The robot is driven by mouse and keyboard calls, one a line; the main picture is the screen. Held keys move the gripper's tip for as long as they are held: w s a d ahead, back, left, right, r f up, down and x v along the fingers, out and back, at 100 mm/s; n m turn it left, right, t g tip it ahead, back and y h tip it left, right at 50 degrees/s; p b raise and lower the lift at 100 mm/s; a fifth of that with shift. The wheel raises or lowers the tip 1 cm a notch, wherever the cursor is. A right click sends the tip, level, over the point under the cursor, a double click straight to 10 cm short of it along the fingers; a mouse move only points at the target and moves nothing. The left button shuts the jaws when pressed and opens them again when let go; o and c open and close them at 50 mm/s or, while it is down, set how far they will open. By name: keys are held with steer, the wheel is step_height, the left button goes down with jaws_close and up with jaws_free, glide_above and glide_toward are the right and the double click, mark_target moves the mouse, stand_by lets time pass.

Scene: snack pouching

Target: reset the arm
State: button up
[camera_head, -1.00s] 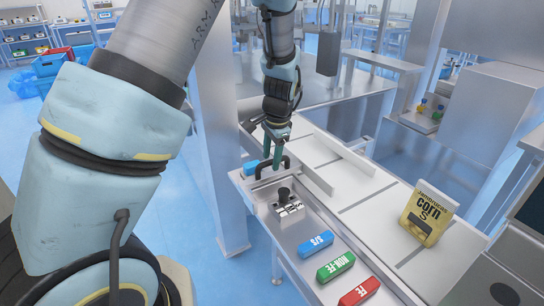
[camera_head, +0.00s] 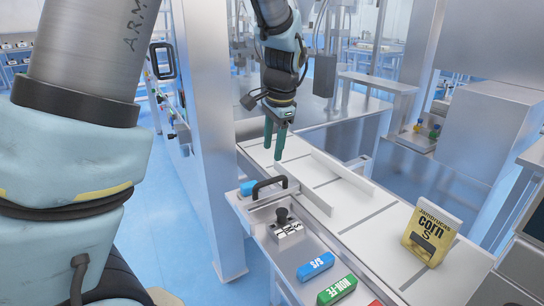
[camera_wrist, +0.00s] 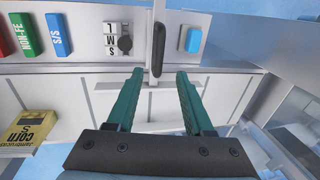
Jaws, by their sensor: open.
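My gripper (camera_head: 275,138) hangs above the far part of the white conveyor in the head view, its two green fingers pointing down. In the wrist view the fingers (camera_wrist: 158,97) stand apart with nothing between them. My arm rises from the gripper toward the top of the head view. The gripper is apart from the black handle (camera_head: 270,187) and the blue block (camera_head: 248,188) near it.
A yellow corn pouch (camera_head: 431,233) stands on the conveyor (camera_head: 365,213) at right. Blue (camera_head: 315,266) and green (camera_head: 337,290) labelled blocks and a small metal piece with a black knob (camera_head: 284,226) lie on the side tray. A steel column (camera_head: 208,140) stands left of the conveyor.

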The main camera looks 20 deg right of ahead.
stand_by(0.4)
steer(key=s+a+f+n, duration=0.1)
steer(key=s+a+n, duration=0.2)
steer(key=a+n, duration=0.4)
steer(key=s+a+f+n, duration=0.2)
steer(key=s+a+n, duration=0.2)
steer(key=a, duration=1.8)
steer(key=n, duration=0.3)
steer(key=shift+f+n+g+h, duration=0.2)
steer(key=shift+n+g+h, duration=0.1)
